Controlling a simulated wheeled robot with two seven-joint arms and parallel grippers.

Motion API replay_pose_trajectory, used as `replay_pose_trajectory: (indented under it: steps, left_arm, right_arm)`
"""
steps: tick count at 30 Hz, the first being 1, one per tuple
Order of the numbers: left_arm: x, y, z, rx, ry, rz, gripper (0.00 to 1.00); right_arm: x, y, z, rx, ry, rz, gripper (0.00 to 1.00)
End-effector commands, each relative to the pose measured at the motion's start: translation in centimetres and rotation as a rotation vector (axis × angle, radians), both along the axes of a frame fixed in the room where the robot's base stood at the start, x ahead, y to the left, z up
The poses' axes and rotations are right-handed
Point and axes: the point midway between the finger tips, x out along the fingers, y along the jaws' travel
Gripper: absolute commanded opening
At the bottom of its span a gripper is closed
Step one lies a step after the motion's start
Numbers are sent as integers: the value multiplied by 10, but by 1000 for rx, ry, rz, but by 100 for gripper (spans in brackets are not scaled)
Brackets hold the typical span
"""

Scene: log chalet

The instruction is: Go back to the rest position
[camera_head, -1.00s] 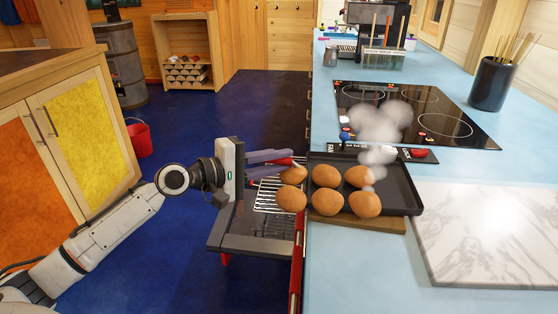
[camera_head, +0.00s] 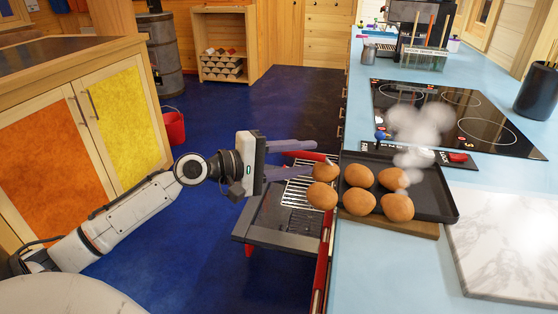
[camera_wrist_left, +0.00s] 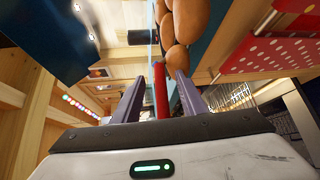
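My left gripper (camera_head: 312,159) is at the left edge of the blue counter, over the open oven rack. Its two purple-grey fingers stand apart. In the left wrist view the left gripper (camera_wrist_left: 156,88) also shows its fingers spread, with a red bar (camera_wrist_left: 160,92) in the line of sight between them. I cannot tell whether the fingers touch that bar. No object is clearly held. My right gripper is not in view.
A dark baking tray (camera_head: 433,195) with several brown buns (camera_head: 358,202) rests on a wooden board (camera_head: 395,224) beside the gripper. Steam rises above it. The marble slab (camera_head: 505,240) and black cooktop (camera_head: 455,115) lie to the right. Blue floor (camera_head: 195,245) is clear on the left.

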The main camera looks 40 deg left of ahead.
Motion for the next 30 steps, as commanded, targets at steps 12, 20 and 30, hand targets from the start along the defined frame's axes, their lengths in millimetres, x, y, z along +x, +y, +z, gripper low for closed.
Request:
replay_pose_trajectory:
  steps: [12, 20, 30]
  left_arm:
    - [-56, 29, 10, -4, -2, 2, 39]
    - [-65, 33, 13, -3, -5, 1, 39]
    - [-68, 31, -28, 89, 19, 17, 39]
  right_arm:
    - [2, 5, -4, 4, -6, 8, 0]
    - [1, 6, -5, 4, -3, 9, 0]
    - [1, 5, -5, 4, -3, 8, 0]
